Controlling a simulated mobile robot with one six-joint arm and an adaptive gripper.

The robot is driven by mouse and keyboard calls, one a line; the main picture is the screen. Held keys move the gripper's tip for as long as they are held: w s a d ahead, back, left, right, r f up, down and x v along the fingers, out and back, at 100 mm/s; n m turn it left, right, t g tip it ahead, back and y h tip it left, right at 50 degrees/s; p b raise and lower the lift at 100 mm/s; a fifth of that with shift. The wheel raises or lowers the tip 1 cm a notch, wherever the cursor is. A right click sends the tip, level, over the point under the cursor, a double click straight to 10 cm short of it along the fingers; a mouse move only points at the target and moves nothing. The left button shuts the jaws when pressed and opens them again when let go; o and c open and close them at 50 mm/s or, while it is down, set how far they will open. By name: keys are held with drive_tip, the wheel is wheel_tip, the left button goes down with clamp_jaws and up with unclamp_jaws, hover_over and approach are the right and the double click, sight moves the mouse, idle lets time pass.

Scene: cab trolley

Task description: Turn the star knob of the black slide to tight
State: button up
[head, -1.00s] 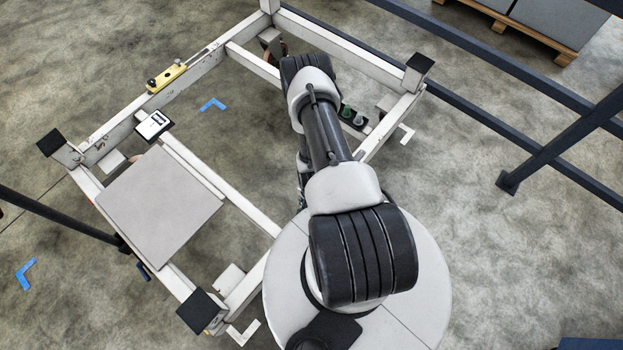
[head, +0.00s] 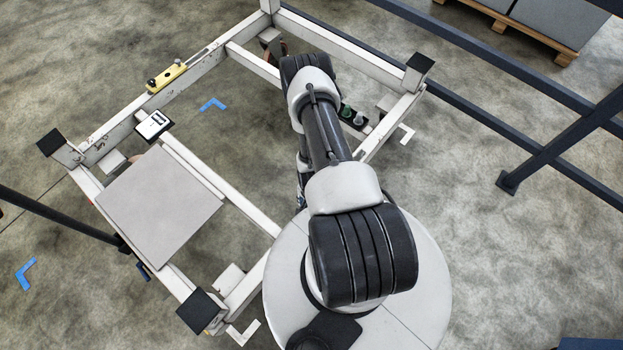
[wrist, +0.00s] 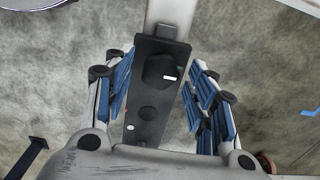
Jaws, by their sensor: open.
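The black slide (wrist: 146,125) lies along a white beam in the wrist view. Its dark star knob (wrist: 158,69) has a short white mark on its lower right side. A smaller round dark feature lies below the knob on the slide. My gripper (wrist: 160,78) is open, with one blue-padded finger on each side of the slide and knob. I see gaps between the pads and the knob; the height above it is hard to judge. In the head view the black slide (head: 352,126) shows at the right beam, partly behind my arm, with greenish round parts. My gripper is hidden there.
The white trolley frame (head: 208,68) has black corner caps. A yellow slide (head: 166,79) sits on its far left beam. A grey panel (head: 160,205) and a small white box with a dark display (head: 153,125) are at the left. Dark rails (head: 490,55) run at the right.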

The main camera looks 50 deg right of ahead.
wheel_tip(320, 180, up, 12)
idle(0.7)
idle(0.4)
drive_tip(key=w+r+n+t, duration=0.1)
drive_tip(key=w+r+n, duration=0.1)
drive_tip(key=w+r, duration=0.35)
drive_tip(key=w+r+n, duration=0.2)
drive_tip(key=w+r, duration=0.1)
drive_tip(key=r, duration=0.6)
drive_tip(key=w+a+r+n+t, duration=0.1)
drive_tip(key=w+a+r+n, duration=0.1)
drive_tip(key=r, duration=0.6)
drive_tip(key=w+a+r+n, duration=0.1)
drive_tip(key=a+r+n, duration=0.15)
drive_tip(key=r, duration=0.65)
drive_tip(key=s+a+r+n+t, duration=0.1)
drive_tip(key=s+a+r+n, duration=0.1)
drive_tip(key=a+r, duration=0.35)
drive_tip(key=s+a+r+n, duration=0.2)
drive_tip(key=s+r, duration=0.1)
drive_tip(key=r, duration=0.5)
drive_tip(key=s+a+r+n+t, duration=0.1)
drive_tip(key=s+a+r+n, duration=0.3)
drive_tip(key=s+r, duration=0.3)
drive_tip(key=s+a, duration=0.1)
drive_tip(key=s, duration=0.2)
drive_tip(key=shift+s+r+n+t, duration=0.25)
drive_tip(key=shift+s+n+t, duration=0.05)
drive_tip(key=shift+n, duration=0.05)
